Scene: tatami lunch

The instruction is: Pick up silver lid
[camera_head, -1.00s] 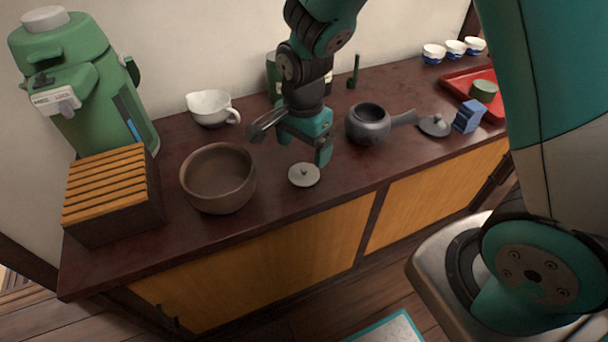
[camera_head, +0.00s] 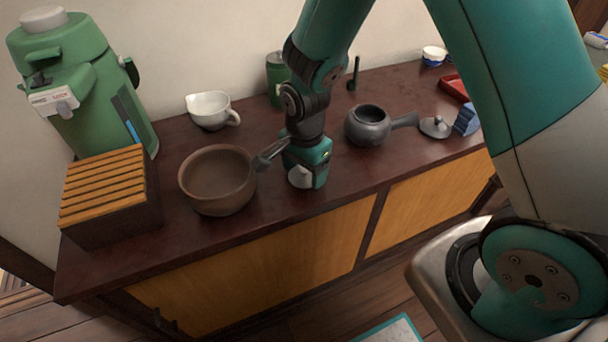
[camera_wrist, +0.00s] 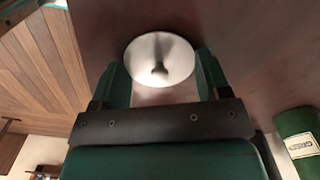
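The silver lid (camera_head: 301,176) is a small round disc with a knob, lying on the dark counter right of the brown bowl. In the head view my gripper (camera_head: 306,178) is down over it and hides part of it. In the wrist view the lid (camera_wrist: 160,59) lies just beyond and between the two spread fingers of my gripper (camera_wrist: 160,78), its knob near the middle. The fingers look open, with nothing clearly clamped between them.
The brown bowl (camera_head: 218,182) stands close to the left of my gripper. A white pouring cup (camera_head: 209,110) and green canister (camera_head: 277,80) stand behind. The counter's front edge is close.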

